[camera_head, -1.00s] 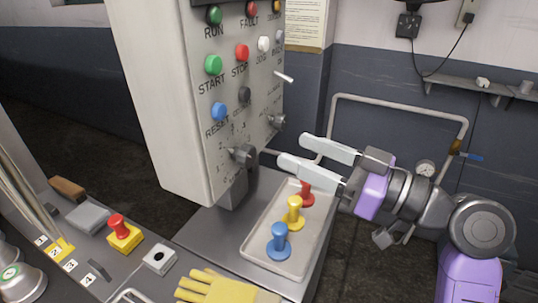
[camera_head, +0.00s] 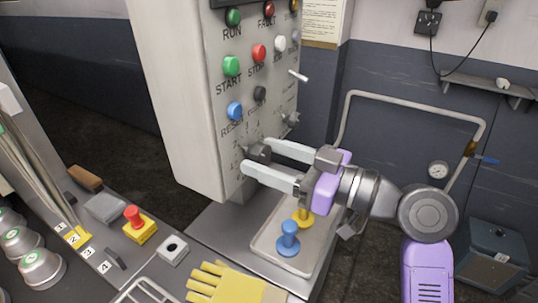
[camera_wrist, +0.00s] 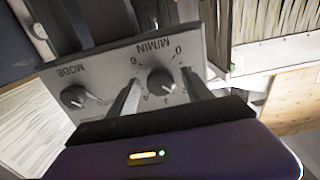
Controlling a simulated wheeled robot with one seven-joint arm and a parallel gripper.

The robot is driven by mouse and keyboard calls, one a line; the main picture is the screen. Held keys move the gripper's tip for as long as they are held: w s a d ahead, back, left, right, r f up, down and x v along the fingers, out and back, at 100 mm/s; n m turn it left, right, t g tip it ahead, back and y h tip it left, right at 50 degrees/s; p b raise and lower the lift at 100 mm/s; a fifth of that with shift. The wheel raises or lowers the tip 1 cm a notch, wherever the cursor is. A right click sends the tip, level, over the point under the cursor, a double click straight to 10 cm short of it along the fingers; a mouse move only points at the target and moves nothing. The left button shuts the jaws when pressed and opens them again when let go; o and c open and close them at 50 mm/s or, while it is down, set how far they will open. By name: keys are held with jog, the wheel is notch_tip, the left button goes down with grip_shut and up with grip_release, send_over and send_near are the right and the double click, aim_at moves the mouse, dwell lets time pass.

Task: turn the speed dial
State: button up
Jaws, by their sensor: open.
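The speed dial (camera_head: 259,153) is a dark round knob low on the front of the grey control panel (camera_head: 215,150). In the wrist view the dial (camera_wrist: 161,81) has a number scale and the letters M/MIN beside it. My gripper (camera_head: 256,157) is open, with one pale finger on each side of the dial. In the wrist view my gripper (camera_wrist: 157,85) has the dial between its fingertips, with gaps showing, so I cannot see contact.
The MODE knob (camera_wrist: 74,96) is close beside one finger. Several push buttons, including a blue one (camera_head: 235,111), sit above the dial. Below my gripper is a tray (camera_head: 268,262) with blue (camera_head: 288,240) and yellow (camera_head: 303,217) pegs. A yellow glove (camera_head: 230,287) lies in front.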

jog(key=shift+c, duration=0.2)
grip_shut()
jog(key=shift+m+p, duration=0.3)
jog(key=m+p, duration=0.2)
jog(key=m, duration=0.1)
jog(key=shift+r+m, duration=0.15)
jog(key=shift+m, duration=0.25)
jog(key=shift+s+m+p, duration=0.1)
jog(key=shift+m+p, duration=1.65)
jog(key=shift+m, duration=0.35)
jog(key=shift+o, duration=0.2)
grip_release()
